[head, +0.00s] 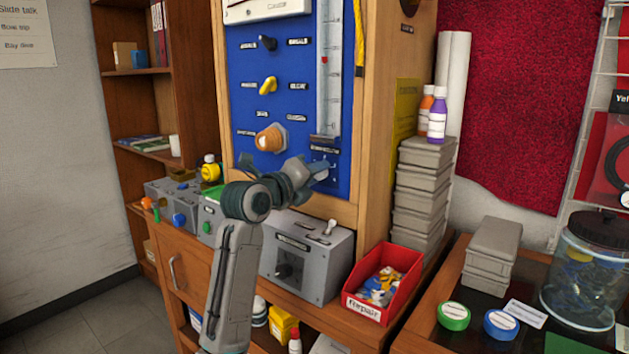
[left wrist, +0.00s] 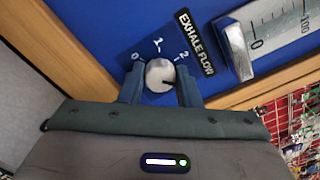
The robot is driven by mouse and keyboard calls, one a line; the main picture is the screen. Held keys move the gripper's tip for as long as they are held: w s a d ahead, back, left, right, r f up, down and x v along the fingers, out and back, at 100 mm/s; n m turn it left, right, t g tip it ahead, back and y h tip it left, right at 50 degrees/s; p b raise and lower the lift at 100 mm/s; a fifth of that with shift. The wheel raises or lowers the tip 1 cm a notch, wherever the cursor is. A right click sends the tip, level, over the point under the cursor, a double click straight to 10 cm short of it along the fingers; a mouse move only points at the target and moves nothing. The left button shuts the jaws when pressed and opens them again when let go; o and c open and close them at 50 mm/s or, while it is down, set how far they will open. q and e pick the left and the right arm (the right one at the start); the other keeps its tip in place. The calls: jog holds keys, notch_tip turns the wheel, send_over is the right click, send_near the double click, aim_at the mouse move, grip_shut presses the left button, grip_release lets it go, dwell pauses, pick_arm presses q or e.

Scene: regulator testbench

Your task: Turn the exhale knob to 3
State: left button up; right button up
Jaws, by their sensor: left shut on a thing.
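The exhale knob (left wrist: 160,73) is a round, pale metal knob on the blue panel, below the "EXHALE FLOW" label (left wrist: 195,42). Marks 0, 1 and 2 show around it; no mark 3 is visible. I cannot make out where the knob points. My left gripper (left wrist: 160,82) is shut on the knob, one finger on each side. In the head view my left gripper (head: 318,170) reaches the lower right of the blue panel and mostly hides the knob. My right gripper is in neither view.
A flow tube (head: 328,80) with a red float stands just above the knob. An orange knob (head: 270,138) and a yellow knob (head: 268,86) sit to the left. A grey switch box (head: 305,258) and a red bin (head: 388,255) stand below on the bench.

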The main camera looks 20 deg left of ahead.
pick_arm(q)
jog(key=shift+f+m+b, duration=0.15)
jog(key=shift+m+b, duration=0.25)
jog(key=shift+m, duration=0.8)
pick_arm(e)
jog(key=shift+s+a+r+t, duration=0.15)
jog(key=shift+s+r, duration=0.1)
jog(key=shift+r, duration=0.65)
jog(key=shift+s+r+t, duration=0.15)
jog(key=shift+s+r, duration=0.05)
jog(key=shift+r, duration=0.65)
pick_arm(q)
jog(key=o, duration=1)
jog(key=shift+c, duration=0.2)
jog(key=b+v, duration=0.1)
jog(key=v, duration=0.9)
jog(key=shift+s+a, duration=0.15)
jog(key=shift+s, duration=0.2)
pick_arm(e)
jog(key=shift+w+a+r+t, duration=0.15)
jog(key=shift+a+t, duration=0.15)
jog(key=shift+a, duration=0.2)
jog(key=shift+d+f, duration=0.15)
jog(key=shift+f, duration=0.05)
